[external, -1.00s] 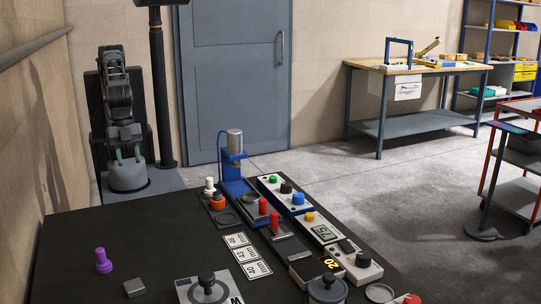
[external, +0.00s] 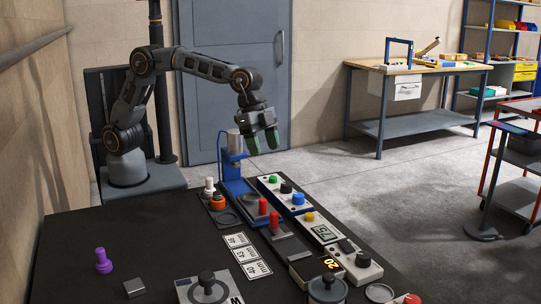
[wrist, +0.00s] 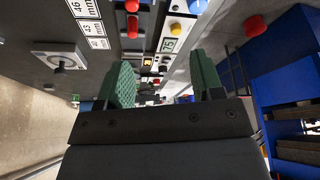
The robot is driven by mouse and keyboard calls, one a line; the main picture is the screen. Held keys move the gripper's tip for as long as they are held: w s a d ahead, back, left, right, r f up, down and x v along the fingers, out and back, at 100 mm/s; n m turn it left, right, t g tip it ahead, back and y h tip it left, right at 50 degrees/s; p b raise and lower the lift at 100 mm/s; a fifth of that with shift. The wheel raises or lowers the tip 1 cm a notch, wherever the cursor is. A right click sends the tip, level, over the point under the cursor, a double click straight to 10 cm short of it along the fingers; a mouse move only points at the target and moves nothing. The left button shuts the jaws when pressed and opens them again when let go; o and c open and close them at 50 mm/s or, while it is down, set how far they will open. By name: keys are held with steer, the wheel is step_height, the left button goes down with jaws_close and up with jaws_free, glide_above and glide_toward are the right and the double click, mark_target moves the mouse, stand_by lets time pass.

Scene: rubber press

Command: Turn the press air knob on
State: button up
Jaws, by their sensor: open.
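In the external view a white control box (external: 276,202) next to the blue press (external: 233,172) carries a green knob (external: 273,179), a black knob (external: 286,188) and a blue knob (external: 298,198). I cannot read which knob is the press air knob. My gripper (external: 263,142) is open and empty, pointing down in the air above the far end of the table, higher than these knobs. The wrist view shows its green fingers (wrist: 164,82) apart with nothing held between them.
A yellow-button box with a display (external: 322,232) stands nearer. The air around my gripper looks clear.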

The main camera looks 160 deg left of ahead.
mark_target(298, 195)
steer(key=a+f, duration=0.2)
steer(key=a, duration=0.5)
steer(key=p+x, duration=0.2)
steer(key=x, duration=1.1)
steer(key=shift+s+f, duration=0.15)
steer(key=shift+d, duration=0.1)
steer(key=c, duration=0.9)
